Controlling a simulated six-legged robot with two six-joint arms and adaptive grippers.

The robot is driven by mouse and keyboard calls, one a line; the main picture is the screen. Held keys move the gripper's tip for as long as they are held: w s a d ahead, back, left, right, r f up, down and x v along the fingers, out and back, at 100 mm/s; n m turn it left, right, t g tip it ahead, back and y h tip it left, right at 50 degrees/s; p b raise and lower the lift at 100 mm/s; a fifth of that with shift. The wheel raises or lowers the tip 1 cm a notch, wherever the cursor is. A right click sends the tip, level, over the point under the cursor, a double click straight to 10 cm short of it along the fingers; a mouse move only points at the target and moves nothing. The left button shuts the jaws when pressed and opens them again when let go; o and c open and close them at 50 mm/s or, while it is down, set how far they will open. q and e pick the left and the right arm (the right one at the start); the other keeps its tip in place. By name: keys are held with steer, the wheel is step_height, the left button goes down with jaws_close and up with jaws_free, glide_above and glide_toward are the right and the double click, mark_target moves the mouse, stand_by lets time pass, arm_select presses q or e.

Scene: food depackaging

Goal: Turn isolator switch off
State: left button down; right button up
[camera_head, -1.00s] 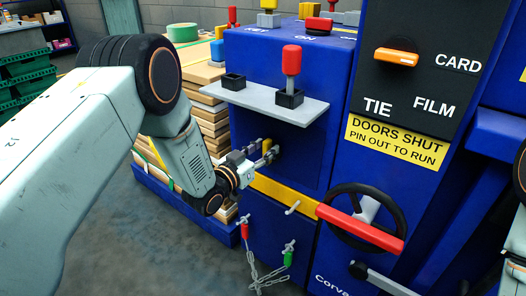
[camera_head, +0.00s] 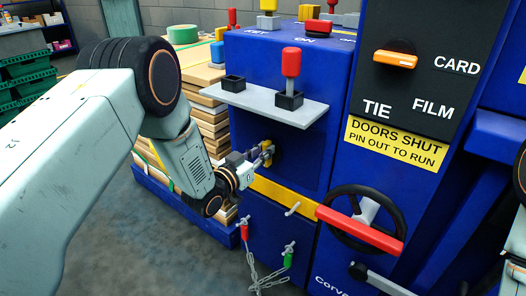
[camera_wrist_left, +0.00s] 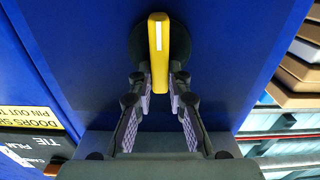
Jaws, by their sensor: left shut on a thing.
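The isolator switch has a yellow handle with a white stripe (camera_wrist_left: 158,50) on a dark round base (camera_wrist_left: 133,42), set in a blue panel. In the left wrist view the handle stands along the picture's vertical. My left gripper (camera_wrist_left: 159,80) is shut on the handle's near end, one finger on each side. In the head view my left gripper (camera_head: 266,153) is at the switch below the grey shelf, and its fingers hide most of the handle. My right gripper is not in view; only part of my right arm shows at the right edge.
A grey shelf (camera_head: 262,105) with a red-handled plug (camera_head: 291,64) juts out above the gripper. A yellow bar (camera_head: 285,196) runs below it. A black handwheel with a red grip (camera_head: 358,229) is to the right. Stacked boards (camera_head: 207,130) stand behind my left arm.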

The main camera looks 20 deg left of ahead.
arm_select(q)
steer(key=n, duration=0.5)
steer(key=a+f+n, duration=0.1)
steer(key=n, duration=0.5)
steer(key=a+f+n+p, duration=0.1)
steer(key=n, duration=0.5)
steer(key=shift+w, duration=0.35)
steer(key=shift+n, duration=0.4)
steer(key=c, duration=1.3)
jaws_free()
steer(key=v, duration=1.2)
